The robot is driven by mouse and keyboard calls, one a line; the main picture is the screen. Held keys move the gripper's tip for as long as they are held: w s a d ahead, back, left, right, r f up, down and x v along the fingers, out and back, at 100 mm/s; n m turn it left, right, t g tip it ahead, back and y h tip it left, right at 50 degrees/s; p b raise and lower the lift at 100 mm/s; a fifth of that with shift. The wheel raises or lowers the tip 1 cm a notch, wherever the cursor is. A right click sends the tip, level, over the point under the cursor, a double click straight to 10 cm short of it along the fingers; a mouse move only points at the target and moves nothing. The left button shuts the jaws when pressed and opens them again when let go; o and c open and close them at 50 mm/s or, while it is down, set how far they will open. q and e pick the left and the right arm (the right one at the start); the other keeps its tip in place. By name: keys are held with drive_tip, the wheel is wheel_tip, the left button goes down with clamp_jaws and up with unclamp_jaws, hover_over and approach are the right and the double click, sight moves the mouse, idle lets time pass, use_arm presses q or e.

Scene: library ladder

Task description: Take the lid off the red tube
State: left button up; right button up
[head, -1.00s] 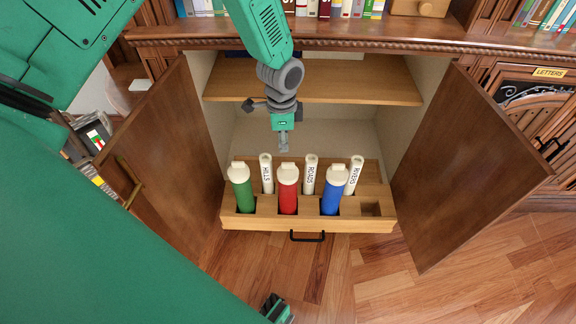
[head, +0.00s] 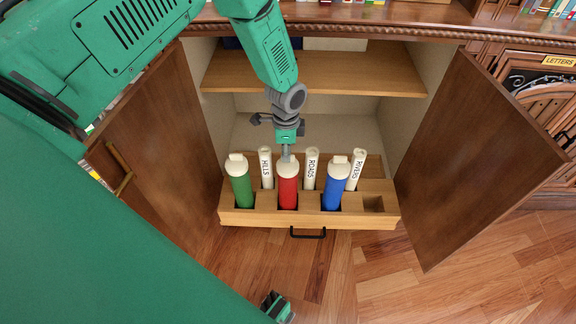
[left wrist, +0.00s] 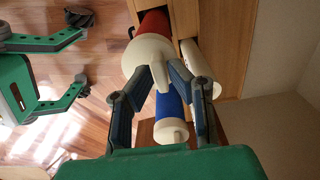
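The red tube (head: 288,194) stands upright in the wooden rack, between a green tube and a blue tube. Its cream lid (head: 288,169) is seated on top; in the left wrist view the lid (left wrist: 142,52) shows a raised tab. My left gripper (head: 286,157) points down at this lid. Its fingertips (left wrist: 160,78) flank the tab closely, with no clear gap, and look shut on it. My right gripper (head: 277,308) shows only partly at the bottom of the head view. In the left wrist view, its fingers (left wrist: 80,62) are apart and empty.
The green tube (head: 241,187) and blue tube (head: 334,192) stand close on either side. Paper rolls, including Hills (head: 265,170), Roads (head: 311,170) and Rivers (head: 355,170), stand behind. A cabinet shelf (head: 320,72) lies above; open doors (head: 165,150) (head: 480,165) flank the rack.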

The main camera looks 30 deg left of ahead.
use_arm(q)
drive_tip(key=shift+f, duration=0.95)
clamp_jaws()
drive_tip(key=shift+r, duration=0.15)
